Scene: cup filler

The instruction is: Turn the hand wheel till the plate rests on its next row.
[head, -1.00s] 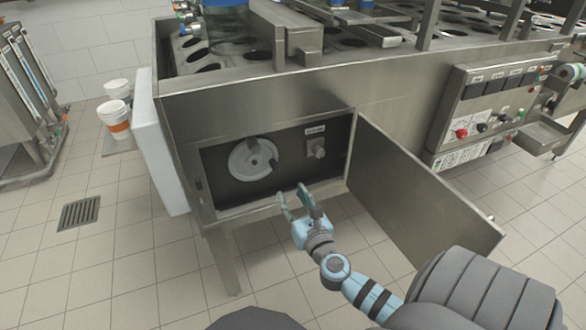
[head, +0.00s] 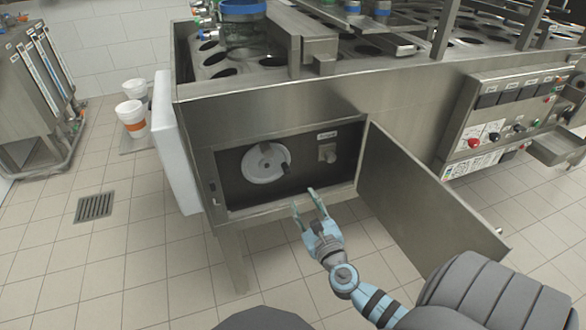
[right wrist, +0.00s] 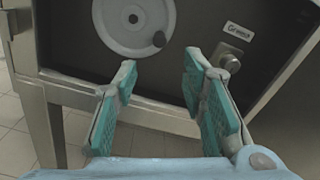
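The hand wheel (head: 266,163) is a pale grey disc with a dark knob (head: 287,167), set on a dark panel inside an open compartment of the steel machine. The knob is at the wheel's right side in the head view and at its lower right in the right wrist view (right wrist: 159,39). My right gripper (head: 309,197) is open and empty in front of the compartment's lower edge, below and right of the wheel, apart from it. Its teal fingers (right wrist: 158,85) show spread in the right wrist view. The plate cannot be made out. My left gripper is out of view.
The open door (head: 425,195) stands out to the right of the compartment. A small fixture (head: 327,152) under a label sits right of the wheel. A control panel with buttons (head: 505,105) is farther right. A floor drain (head: 95,206) and stacked cups (head: 133,118) are at left.

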